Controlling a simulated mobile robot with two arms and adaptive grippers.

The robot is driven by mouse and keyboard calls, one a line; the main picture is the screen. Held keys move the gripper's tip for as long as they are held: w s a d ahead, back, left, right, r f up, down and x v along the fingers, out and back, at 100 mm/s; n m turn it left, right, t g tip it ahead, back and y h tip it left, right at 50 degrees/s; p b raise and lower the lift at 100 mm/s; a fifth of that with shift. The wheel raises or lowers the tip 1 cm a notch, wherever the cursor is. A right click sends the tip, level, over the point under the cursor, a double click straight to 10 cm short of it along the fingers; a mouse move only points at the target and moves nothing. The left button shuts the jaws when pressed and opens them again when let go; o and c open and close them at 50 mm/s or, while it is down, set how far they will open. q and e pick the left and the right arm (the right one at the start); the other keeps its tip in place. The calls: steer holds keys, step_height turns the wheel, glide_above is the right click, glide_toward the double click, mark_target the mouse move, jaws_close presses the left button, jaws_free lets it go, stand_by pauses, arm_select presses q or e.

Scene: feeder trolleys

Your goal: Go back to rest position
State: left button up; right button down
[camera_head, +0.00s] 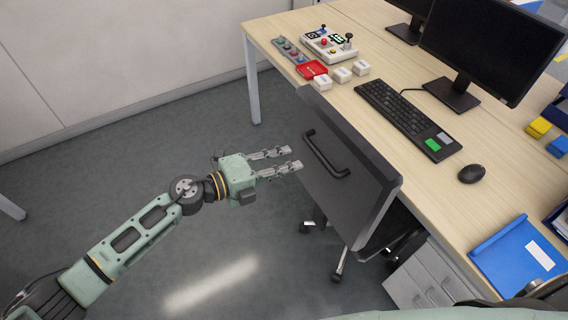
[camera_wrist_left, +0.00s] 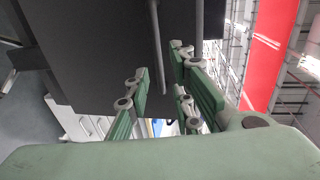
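My left gripper (camera_head: 293,158) reaches in from the left in the head view, just short of the dark chair back (camera_head: 345,185). Its two fingers are apart with nothing between them. In the left wrist view the open green fingers (camera_wrist_left: 160,100) point at the dark panel of the chair back (camera_wrist_left: 95,45). The black handle (camera_head: 322,155) on the chair back lies ahead of the fingertips and shows as dark bars in the wrist view. I cannot tell whether a fingertip touches the chair. My right gripper is not seen in either view.
A wooden desk (camera_head: 470,200) stands at the right with a keyboard (camera_head: 405,115), monitors, a mouse (camera_head: 472,173), a blue folder (camera_head: 520,258) and a control box (camera_head: 329,43). White drawers (camera_head: 425,280) stand under it. Grey floor (camera_head: 130,170) is clear at the left.

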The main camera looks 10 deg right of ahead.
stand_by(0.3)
arm_select(q)
steer(key=w+a+f+n+t+y, duration=0.2)
steer(key=w+a+f+n+t, duration=0.3)
steer(key=f+n, duration=0.3)
steer(key=s+a+f+n+y, duration=0.4)
steer(key=a+f+n, duration=0.2)
steer(key=a+f, duration=0.5)
steer(key=s+a+f+n+y, duration=0.5)
steer(key=a+f+n, duration=0.2)
steer(key=f, duration=0.7)
steer(key=s+a+f+n+g+y, duration=0.2)
steer(key=s+a+f+n, duration=0.15)
steer(key=s+f, duration=0.5)
steer(key=s+a+f+n+g+y, duration=0.15)
steer(key=s+a+f, duration=0.3)
steer(key=s, duration=0.65)
steer(key=s+a+f+n+g, duration=0.1)
steer(key=s+f+n+g, duration=0.1)
steer(key=s, duration=0.8)
steer(key=s+a+f+n+g, duration=0.1)
steer(key=s+f+n+g, duration=0.1)
steer(key=s, duration=0.9)
steer(key=shift+f+g, duration=0.65)
steer(key=shift+f, duration=0.25)
steer(key=shift+y, duration=0.25)
